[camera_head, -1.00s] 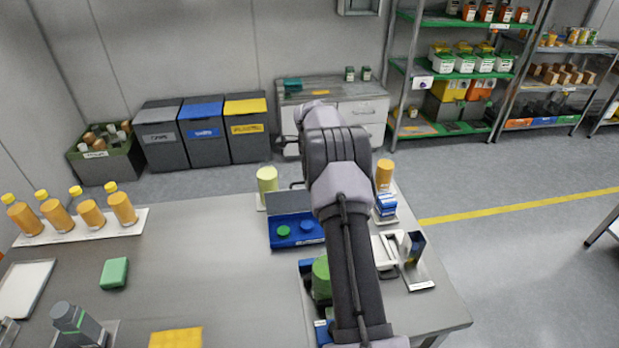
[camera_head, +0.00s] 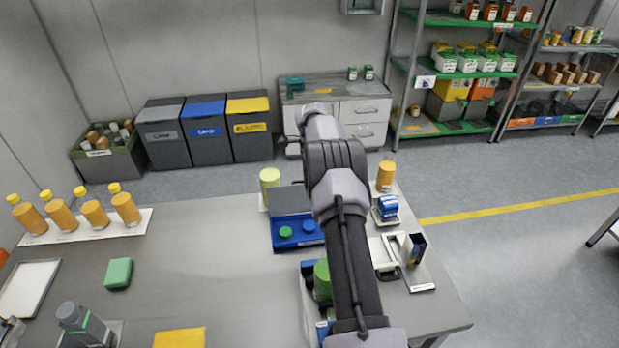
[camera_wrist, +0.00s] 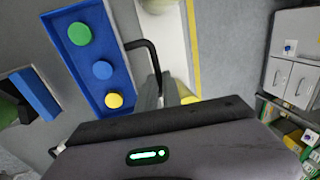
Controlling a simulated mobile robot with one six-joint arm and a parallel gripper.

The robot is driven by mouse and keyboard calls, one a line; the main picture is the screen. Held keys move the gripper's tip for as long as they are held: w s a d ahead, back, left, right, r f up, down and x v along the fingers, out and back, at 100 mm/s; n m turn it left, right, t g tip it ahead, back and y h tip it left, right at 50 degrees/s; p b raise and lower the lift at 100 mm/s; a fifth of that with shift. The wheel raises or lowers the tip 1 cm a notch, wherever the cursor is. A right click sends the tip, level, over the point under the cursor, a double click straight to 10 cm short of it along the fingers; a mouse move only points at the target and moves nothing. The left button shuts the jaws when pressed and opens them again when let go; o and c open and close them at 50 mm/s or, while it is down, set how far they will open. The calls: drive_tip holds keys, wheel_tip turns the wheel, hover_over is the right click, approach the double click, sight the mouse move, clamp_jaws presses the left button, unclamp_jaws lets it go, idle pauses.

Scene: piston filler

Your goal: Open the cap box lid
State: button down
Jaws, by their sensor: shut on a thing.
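The cap box (camera_head: 300,236) is a blue tray at the middle of the table, left of my arm. Its grey lid (camera_head: 289,201) stands raised along the tray's far side. The wrist view shows the open tray (camera_wrist: 84,40) from above, with a green, a blue and a yellow cap inside. The lid appears nearly edge-on there. A black bar handle (camera_wrist: 146,46) sticks out beside the tray. My gripper (camera_wrist: 162,92) is shut on this handle, with the grip partly hidden by the gripper body. My arm hides the gripper in the head view.
A pale yellow cylinder (camera_head: 270,184) stands behind the box at left. A green cylinder (camera_head: 321,281) is close to my arm's left side.

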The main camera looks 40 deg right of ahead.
drive_tip(key=shift+w+d+r, duration=0.2)
drive_tip(key=shift+w+r, duration=0.05)
drive_tip(key=shift+r, duration=0.1)
drive_tip(key=c, duration=1.7)
unclamp_jaws()
drive_tip(key=shift+w+f, duration=0.1)
drive_tip(key=shift+o, duration=0.9)
drive_tip(key=shift+w+d+f, duration=0.1)
drive_tip(key=shift+w+f, duration=0.05)
drive_tip(key=shift+f, duration=0.05)
drive_tip(key=s+a+r+p, duration=0.2)
drive_tip(key=s+r+p, duration=0.1)
drive_tip(key=r, duration=1.4)
drive_tip(key=shift+s, duration=0.15)
